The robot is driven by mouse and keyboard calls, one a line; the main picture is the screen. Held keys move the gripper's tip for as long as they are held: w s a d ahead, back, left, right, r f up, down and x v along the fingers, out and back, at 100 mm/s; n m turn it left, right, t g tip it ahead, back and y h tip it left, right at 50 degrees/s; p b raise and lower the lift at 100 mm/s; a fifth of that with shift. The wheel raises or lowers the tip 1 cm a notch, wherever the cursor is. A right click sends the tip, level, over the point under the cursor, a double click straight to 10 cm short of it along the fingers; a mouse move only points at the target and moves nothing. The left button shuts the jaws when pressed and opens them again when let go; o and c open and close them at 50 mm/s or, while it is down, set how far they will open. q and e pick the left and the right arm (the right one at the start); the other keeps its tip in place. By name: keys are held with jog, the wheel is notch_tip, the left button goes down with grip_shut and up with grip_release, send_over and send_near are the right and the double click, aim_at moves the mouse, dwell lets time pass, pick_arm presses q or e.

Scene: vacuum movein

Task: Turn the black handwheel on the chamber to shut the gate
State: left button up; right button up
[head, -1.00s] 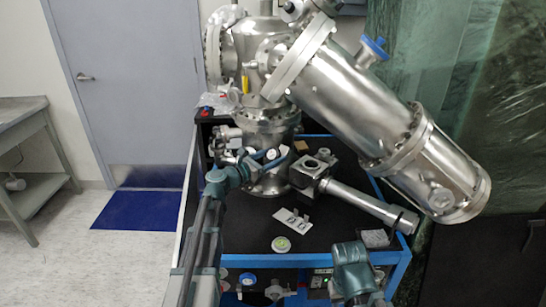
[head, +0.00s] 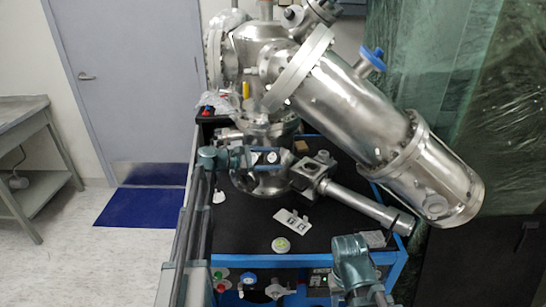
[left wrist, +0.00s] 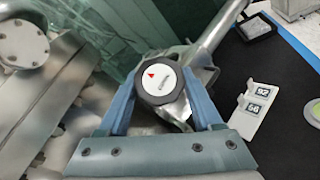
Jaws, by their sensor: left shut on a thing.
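The black handwheel (left wrist: 160,82) has a white face with a red triangle pointer and some small lettering. In the left wrist view it sits between the two blue fingers of my left gripper (left wrist: 163,100), which is shut on its rim. In the head view the handwheel's white face (head: 271,157) shows small at the front of the steel chamber (head: 262,58), with my left gripper (head: 262,158) reaching in from the left around it. The end of my right arm (head: 352,262) is low at the right. Its fingers do not show.
A long steel cylinder (head: 350,105) slants over the right of the black-topped cart (head: 240,225). A thin steel tube (head: 365,208) runs below it. A white labelled plate (head: 292,221) and a round green-topped disc (head: 281,245) lie on the open front of the cart.

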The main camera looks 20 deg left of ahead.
pick_arm(q)
jog(key=shift+m, duration=0.4)
jog(key=o, duration=1.4)
jog(key=p+v, duration=0.3)
jog(key=v, duration=1)
jog(key=shift+a+r, duration=0.2)
jog(key=shift+a, duration=0.25)
